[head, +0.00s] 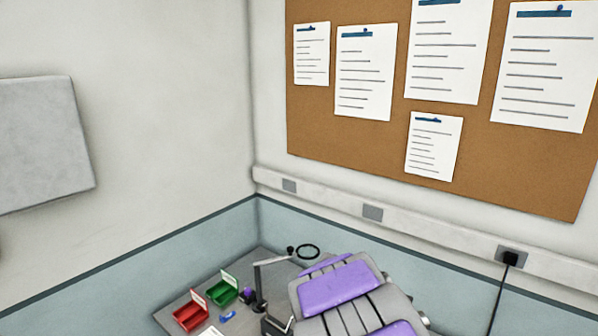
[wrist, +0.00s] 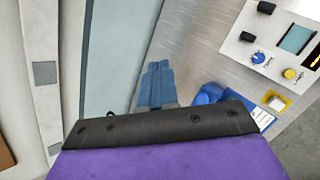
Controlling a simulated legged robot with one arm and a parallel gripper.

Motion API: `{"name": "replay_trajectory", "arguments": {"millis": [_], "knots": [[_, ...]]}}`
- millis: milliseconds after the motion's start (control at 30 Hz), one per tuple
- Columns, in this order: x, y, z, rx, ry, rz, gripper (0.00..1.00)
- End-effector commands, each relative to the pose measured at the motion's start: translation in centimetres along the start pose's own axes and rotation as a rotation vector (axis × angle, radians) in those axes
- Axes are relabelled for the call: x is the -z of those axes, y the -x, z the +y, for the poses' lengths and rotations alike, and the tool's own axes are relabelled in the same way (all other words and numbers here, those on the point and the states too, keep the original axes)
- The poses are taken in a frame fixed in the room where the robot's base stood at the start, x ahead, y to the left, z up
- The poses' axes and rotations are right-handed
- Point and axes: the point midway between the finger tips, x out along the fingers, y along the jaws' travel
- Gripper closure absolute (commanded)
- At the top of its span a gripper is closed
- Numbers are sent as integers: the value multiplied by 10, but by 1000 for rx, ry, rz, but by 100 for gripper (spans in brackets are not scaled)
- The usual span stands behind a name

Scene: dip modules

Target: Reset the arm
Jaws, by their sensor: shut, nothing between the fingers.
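My gripper (wrist: 160,125) fills the bottom of the wrist view, with a purple body and a black front edge. It looks shut, and nothing shows held in it. In the head view my grey and purple arm is at the bottom centre, over the bench; its fingertips cannot be made out there. The wrist view looks past the gripper at a grey metal bench top (wrist: 205,55) and the wall beside it.
In the head view a red bin (head: 190,316) and a green bin (head: 221,292) stand on the bench, left of a stand with a black ring (head: 308,251). The wrist view shows a white control panel (wrist: 275,45) and blue items (wrist: 156,86). A corkboard (head: 380,130) hangs behind.

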Motion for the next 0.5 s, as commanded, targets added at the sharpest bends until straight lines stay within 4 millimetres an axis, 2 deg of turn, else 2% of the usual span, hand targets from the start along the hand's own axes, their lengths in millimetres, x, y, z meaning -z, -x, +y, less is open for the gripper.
{"name": "replay_trajectory", "arguments": {"millis": [33,100,233,367,500], "knots": [[-15,1,-20,39,-96,-13,100],[-35,8,-47,100,-224,-34,100],[-60,21,-103,222,-453,-61,100],[-72,38,-160,350,-664,-80,100],[-72,60,-225,499,-865,-93,100]]}}
